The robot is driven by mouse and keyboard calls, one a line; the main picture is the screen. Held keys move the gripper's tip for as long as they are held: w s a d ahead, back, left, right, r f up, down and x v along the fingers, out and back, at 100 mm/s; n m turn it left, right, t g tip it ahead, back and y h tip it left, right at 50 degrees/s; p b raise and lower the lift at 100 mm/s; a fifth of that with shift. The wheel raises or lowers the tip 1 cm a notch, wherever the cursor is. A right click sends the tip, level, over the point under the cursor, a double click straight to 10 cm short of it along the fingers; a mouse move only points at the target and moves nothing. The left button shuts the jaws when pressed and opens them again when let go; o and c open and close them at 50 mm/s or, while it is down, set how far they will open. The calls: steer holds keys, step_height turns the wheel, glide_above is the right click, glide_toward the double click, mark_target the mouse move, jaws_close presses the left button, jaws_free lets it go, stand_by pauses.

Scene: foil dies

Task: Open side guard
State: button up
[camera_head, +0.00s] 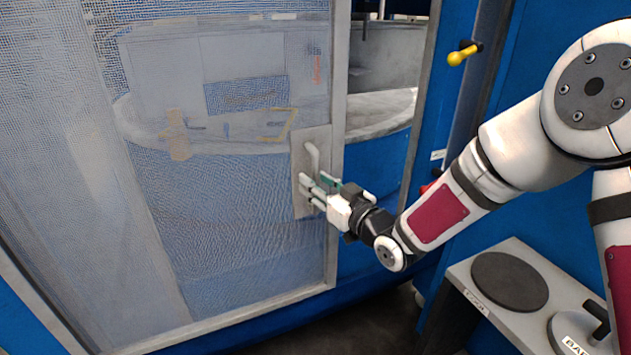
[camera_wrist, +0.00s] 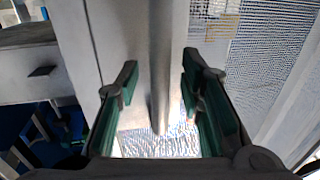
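The side guard (camera_head: 230,220) is a large mesh panel in a grey frame, filling the left of the head view. Its pale handle (camera_head: 313,157) stands on a light plate (camera_head: 301,205) near the frame's right edge. My gripper (camera_head: 312,188) is at the handle's lower part. In the wrist view the handle (camera_wrist: 162,60) is a grey bar running between the two green-padded fingers of my gripper (camera_wrist: 158,88). The fingers are apart, with visible space on both sides of the bar. The handle's lower part is partly hidden by the fingers in the head view.
Right of the guard's frame, an unmeshed gap (camera_head: 385,75) shows the machine's interior. A yellow knob (camera_head: 462,54) sits on the blue housing further right.

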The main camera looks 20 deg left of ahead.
steer(key=shift+w+a, duration=0.2)
steer(key=shift+a, duration=0.2)
jaws_close()
steer(key=p, duration=0.4)
glide_toward(153, 205)
steer(key=x, duration=0.4)
steer(key=shift+a+r, duration=0.1)
steer(key=shift+a, duration=0.05)
jaws_free()
